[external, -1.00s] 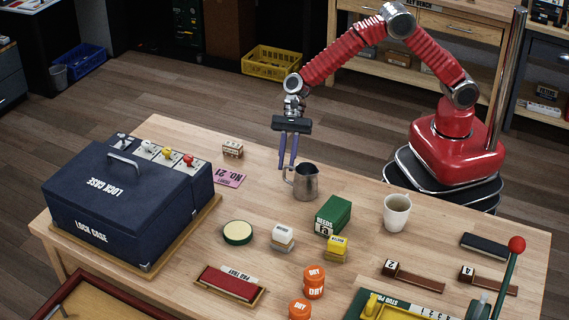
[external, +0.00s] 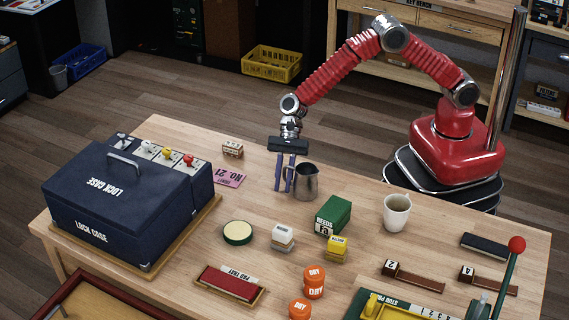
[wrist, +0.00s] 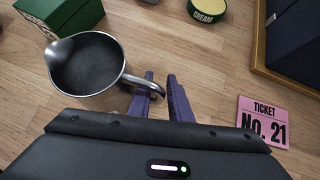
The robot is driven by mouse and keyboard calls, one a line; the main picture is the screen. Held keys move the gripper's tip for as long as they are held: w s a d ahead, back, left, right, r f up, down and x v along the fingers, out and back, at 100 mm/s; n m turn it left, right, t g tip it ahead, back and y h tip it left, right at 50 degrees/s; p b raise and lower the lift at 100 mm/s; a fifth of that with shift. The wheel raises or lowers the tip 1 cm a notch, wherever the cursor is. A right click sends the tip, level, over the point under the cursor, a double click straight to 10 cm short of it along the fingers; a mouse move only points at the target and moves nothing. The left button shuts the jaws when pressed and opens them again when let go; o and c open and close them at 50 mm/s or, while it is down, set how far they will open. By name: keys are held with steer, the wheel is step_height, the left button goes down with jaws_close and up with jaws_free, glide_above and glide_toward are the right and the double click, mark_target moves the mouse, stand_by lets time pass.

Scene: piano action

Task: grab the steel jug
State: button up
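The steel jug (external: 306,182) stands upright on the wooden table, and its open mouth shows in the wrist view (wrist: 84,66). Its handle (wrist: 140,82) points towards my gripper. My gripper (external: 284,188) is low over the table, just left of the jug, pointing down. In the wrist view its two purple fingers (wrist: 161,78) are apart, with the handle's outer end at the gap between them. A gap shows between the fingertips; I cannot tell whether either finger touches the handle.
A green box (external: 334,215) stands close to the jug, with a white mug (external: 396,213) to the right. A pink ticket (external: 229,175) and the blue lock case (external: 125,205) are to the left. A round cream tin (external: 237,232) lies nearer. Table around the jug's left is clear.

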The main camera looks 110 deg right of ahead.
steer(key=shift+w+a+f, duration=0.2)
steer(key=shift+a+f, duration=0.1)
steer(key=shift+f, duration=0.05)
stand_by(0.3)
jaws_close()
